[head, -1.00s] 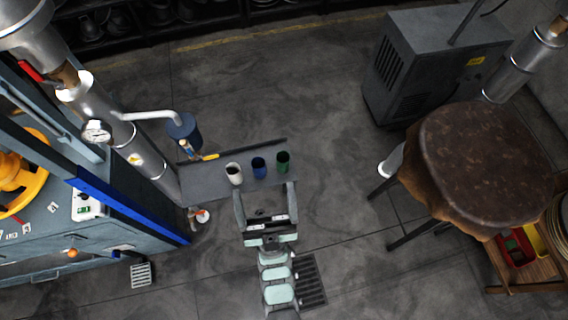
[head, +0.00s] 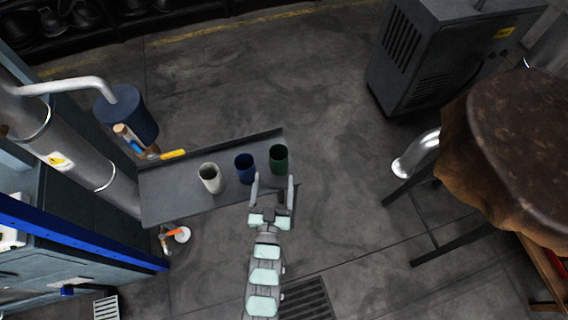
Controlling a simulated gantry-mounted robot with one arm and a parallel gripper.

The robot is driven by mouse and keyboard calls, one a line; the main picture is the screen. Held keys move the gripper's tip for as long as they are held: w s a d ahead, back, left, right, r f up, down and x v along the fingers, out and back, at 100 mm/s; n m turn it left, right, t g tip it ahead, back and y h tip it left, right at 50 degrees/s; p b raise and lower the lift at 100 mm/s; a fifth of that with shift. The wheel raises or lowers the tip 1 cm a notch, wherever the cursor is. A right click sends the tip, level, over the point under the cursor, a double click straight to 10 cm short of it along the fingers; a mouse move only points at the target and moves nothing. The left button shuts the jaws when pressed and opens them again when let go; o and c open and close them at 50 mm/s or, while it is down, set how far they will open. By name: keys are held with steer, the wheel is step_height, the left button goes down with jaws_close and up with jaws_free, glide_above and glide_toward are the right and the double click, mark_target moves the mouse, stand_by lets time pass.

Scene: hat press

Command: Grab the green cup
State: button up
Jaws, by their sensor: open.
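The green cup (head: 279,159) stands upright near the right end of a narrow grey shelf (head: 165,200) in the head view. A blue cup (head: 244,168) stands just left of it, and a white cup (head: 210,178) further left. My gripper (head: 274,182) is open and empty. Its two fingers point up the picture toward the green cup, the left one close to the gap below the blue and green cups. The fingertips appear just short of the green cup; whether they touch it cannot be told.
The shelf has a raised back edge behind the cups. A dark blue container (head: 128,116) and a yellow-handled tool (head: 171,154) are at its left end. A brown hide-covered round table (head: 520,140) stands at right. Open floor lies beyond the shelf.

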mark_target(278, 162)
steer(key=shift+g, duration=0.3)
steer(key=w, duration=0.2)
steer(key=w+f, duration=0.1)
steer(key=w+d+f+b, duration=0.1)
steer(key=w, duration=0.1)
steer(key=shift+w+f, duration=0.1)
steer(key=shift+w, duration=0.25)
steer(key=shift+w+d+b, duration=0.25)
steer(key=shift+w+b, duration=0.1)
steer(key=shift+w, duration=1)
steer(key=shift+w+d+b, duration=0.2)
steer(key=shift+w+b, duration=0.15)
steer(key=shift+w, duration=1)
steer(key=shift+s+f, duration=0.1)
steer(key=shift+c, duration=0.3)
jaws_close()
